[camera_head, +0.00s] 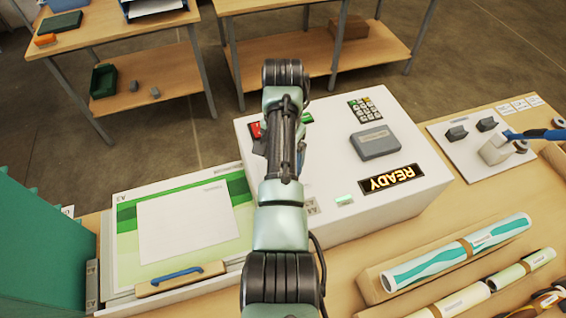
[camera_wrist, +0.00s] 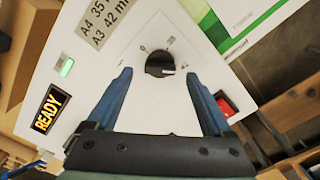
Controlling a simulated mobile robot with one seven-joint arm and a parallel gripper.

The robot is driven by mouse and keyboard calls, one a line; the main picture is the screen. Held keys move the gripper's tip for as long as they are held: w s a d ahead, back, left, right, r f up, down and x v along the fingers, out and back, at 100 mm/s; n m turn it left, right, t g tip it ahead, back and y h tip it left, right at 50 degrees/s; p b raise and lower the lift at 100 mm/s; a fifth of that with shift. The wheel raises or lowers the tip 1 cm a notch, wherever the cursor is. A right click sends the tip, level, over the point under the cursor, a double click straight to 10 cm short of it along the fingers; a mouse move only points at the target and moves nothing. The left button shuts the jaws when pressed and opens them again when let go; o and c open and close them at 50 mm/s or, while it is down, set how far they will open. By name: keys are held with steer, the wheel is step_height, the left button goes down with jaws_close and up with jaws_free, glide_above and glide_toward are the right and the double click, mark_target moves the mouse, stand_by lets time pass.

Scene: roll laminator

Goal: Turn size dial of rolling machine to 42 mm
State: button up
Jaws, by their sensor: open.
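The size dial (camera_wrist: 160,64) is a round black knob on the white rolling machine (camera_head: 405,210). I cannot tell how high the fingertips are above the panel. In the head view my arm hides the dial.
The machine also carries a lit READY display (camera_head: 391,179), a keypad (camera_head: 366,110), a grey block (camera_head: 376,143), a red button (camera_wrist: 226,106) beside my right finger and a green light (camera_head: 345,200). A paper tray (camera_head: 125,275) is at left, rolls (camera_head: 458,252) at lower right.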

step_height(320, 180, up, 11)
steer(key=p, duration=0.3)
steer(key=shift+w+f, duration=0.1)
steer(key=shift+f, duration=0.05)
stand_by(0.4)
steer(key=w+r+n+t+b, duration=0.2)
steer(key=w+r+t+b, duration=0.5)
steer(key=w+r+t, duration=0.3)
steer(key=s+r+n+t+b, duration=0.2)
steer(key=s+r+t+b, duration=0.15)
steer(key=r+t, duration=0.35)
steer(key=s+r+n+t+b, duration=0.2)
steer(key=s+r+t+b, duration=0.3)
steer(key=s+r+t, duration=0.5)
steer(key=s+r, duration=0.7)
steer(key=s, duration=0.4)
steer(key=shift+s+a+r+n, duration=0.15)
steer(key=shift+s+r+n, duration=0.15)
steer(key=shift+s+r, duration=0.1)
